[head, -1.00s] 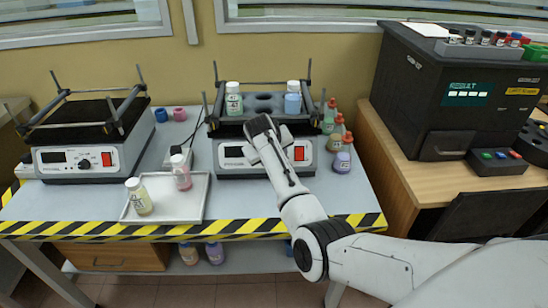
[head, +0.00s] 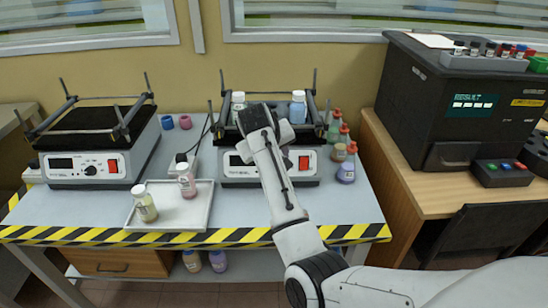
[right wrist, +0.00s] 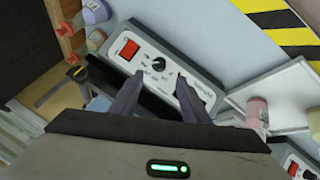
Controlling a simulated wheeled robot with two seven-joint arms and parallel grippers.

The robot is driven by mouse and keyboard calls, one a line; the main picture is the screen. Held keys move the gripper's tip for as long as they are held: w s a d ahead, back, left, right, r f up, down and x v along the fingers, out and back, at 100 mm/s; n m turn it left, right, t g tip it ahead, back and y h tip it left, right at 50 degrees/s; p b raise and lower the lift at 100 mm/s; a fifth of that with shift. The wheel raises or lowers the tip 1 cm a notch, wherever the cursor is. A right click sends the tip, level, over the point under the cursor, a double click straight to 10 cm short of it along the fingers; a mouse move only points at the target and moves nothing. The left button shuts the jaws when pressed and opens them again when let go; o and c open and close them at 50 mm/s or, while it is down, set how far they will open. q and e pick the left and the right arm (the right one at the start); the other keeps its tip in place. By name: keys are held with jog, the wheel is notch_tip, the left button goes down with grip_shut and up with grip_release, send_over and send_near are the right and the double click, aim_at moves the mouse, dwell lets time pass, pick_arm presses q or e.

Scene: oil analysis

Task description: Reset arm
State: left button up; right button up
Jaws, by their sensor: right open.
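My right arm reaches in from the right in the head view. Its gripper (head: 264,122) is over the front of the right shaker (head: 238,168) and hides part of it. In the right wrist view the two fingers (right wrist: 158,78) are apart with nothing between them, in front of the shaker's control panel (right wrist: 165,68). A green-labelled bottle (head: 238,101) and a blue bottle (head: 298,107) stand in that shaker's rack. My left gripper is not in view.
A white tray (head: 196,213) holds a yellow bottle (head: 145,203) and a pink bottle (head: 187,183). Another shaker (head: 75,166) stands at left. Several bottles (head: 345,172) line the table's right side. A black analyser (head: 425,110) stands on the wooden table at right.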

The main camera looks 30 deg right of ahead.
dwell(0.3)
jog(key=s+a+f+n+y, duration=0.1)
jog(key=s+f, duration=0.5)
jog(key=s, duration=0.2)
jog(key=s+a+f+y, duration=0.1)
jog(key=s+a+f, duration=0.1)
jog(key=s+f, duration=0.5)
jog(key=s+a+n+y, duration=0.1)
jog(key=s+a, duration=0.3)
jog(key=s, duration=0.3)
jog(key=s+a+r+n+g+y, duration=0.15)
jog(key=s+a, duration=0.25)
jog(key=s, duration=0.4)
jog(key=s+a+f+y, duration=0.1)
jog(key=s+a, duration=0.2)
jog(key=s, duration=0.4)
jog(key=w+a+f+t+y, duration=0.1)
jog(key=w+a+f+t, duration=0.1)
jog(key=f, duration=0.4)
jog(key=w+a+f+t+y, duration=0.1)
jog(key=w+a+f+t, duration=0.1)
jog(key=f, duration=0.4)
jog(key=shift+a+t, duration=0.65)
jog(key=shift+w+d, duration=0.1)
jog(key=shift+w, duration=0.05)
